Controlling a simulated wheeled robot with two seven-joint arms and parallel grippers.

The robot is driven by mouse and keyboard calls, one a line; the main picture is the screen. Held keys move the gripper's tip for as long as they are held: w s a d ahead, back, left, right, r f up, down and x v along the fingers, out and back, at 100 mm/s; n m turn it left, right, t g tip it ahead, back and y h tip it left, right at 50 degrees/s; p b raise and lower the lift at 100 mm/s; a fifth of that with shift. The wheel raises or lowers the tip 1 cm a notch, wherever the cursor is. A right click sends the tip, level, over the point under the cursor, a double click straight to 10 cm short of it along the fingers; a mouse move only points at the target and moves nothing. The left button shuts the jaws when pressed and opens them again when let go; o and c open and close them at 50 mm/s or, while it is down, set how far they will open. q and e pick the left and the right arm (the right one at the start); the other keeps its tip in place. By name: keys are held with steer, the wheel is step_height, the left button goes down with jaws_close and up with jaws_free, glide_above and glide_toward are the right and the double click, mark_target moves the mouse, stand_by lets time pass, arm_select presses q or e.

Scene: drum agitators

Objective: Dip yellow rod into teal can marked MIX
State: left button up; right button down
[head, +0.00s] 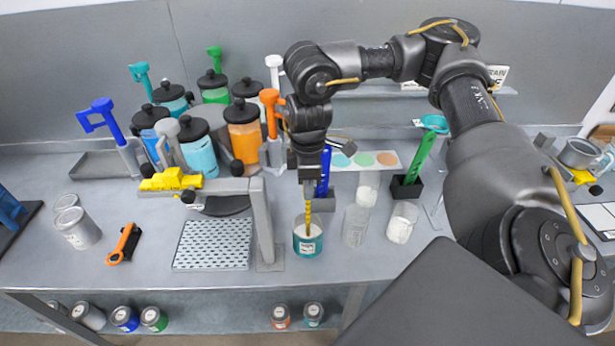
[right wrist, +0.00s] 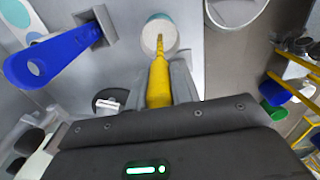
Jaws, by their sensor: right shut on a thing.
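The yellow rod (head: 308,208) hangs upright from my right gripper (head: 308,186), which is shut on its upper part. The teal can (head: 308,246) stands on the bench directly under it, with a white label too small to read. In the head view the rod's lower end overlaps the can's open mouth. In the right wrist view the yellow rod (right wrist: 158,80) points at the mouth of the teal can (right wrist: 160,32), which looks pale inside. I cannot tell how deep the tip is. My left gripper is out of view.
A grey post and beam (head: 262,225) with a yellow clamp stand left of the can. A clear cylinder (head: 355,226) and a white-filled beaker (head: 402,222) stand to its right. A blue holder (head: 325,170) is behind. Bottles (head: 243,135) fill the back left.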

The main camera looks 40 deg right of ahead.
steer(key=shift+f, duration=0.45)
stand_by(0.7)
step_height(320, 180, up, 7)
steer(key=p, duration=0.6)
steer(key=shift+f, duration=0.1)
step_height(320, 180, up, 7)
steer(key=shift+w+r+b, duration=0.1)
steer(key=shift+b, duration=0.25)
steer(key=shift+r, duration=0.4)
